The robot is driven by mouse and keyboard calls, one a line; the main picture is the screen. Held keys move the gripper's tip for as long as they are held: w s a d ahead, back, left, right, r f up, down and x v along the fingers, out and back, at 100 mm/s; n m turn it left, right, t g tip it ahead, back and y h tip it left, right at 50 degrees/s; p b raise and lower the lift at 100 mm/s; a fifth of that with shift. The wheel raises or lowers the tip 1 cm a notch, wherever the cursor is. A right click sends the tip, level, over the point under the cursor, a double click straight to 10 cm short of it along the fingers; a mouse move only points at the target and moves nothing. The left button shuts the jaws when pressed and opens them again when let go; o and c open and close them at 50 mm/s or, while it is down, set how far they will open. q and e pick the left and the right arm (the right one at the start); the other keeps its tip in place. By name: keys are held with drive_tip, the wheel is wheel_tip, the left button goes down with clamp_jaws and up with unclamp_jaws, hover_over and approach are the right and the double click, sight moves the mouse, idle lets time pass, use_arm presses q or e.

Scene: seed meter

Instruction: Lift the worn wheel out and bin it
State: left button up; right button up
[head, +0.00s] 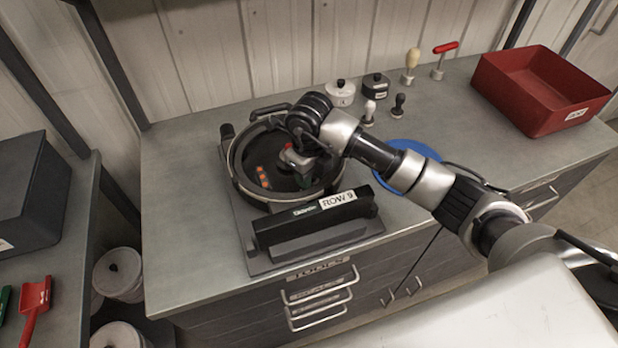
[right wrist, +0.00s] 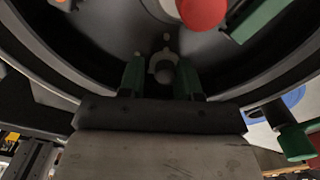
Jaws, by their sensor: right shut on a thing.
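The seed meter (head: 318,217), labelled ROW 9, stands on the bench with its round dark housing open at the top. A dark wheel (head: 243,170) lies inside the housing's rim, with small orange marks on its left part. My right gripper (head: 297,168) reaches down into the housing. In the right wrist view its green fingers (right wrist: 160,78) are on either side of a small grey knob at the wheel's middle, shut on it. I cannot tell whether the wheel is raised from its seat. My left gripper is not in view.
A red open box (head: 489,77) with a white label stands at the bench's right end. A blue disc (head: 407,148) lies partly under my right arm. Small pots (head: 340,94) and several handled tools (head: 411,66) stand behind. The bench's left end is clear.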

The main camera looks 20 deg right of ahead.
wheel_tip(320, 180, up, 3)
drive_tip(key=shift+f+b, duration=0.1)
drive_tip(key=shift+b, duration=0.4)
drive_tip(key=s+d+r, duration=0.2)
drive_tip(key=s, duration=0.1)
drive_tip(key=s+d+r+b, duration=0.1)
drive_tip(key=s+d+r, duration=0.1)
drive_tip(key=s+d, duration=0.1)
drive_tip(key=s+d+r+b, duration=0.1)
drive_tip(key=s+d+r, duration=0.1)
drive_tip(key=s+r, duration=0.1)
drive_tip(key=shift+d, duration=0.3)
drive_tip(key=shift+w+r, duration=0.1)
drive_tip(key=shift+r, duration=0.1)
wheel_tip(320, 180, up, 7)
drive_tip(key=p, duration=0.5)
drive_tip(key=shift+f, duration=0.25)
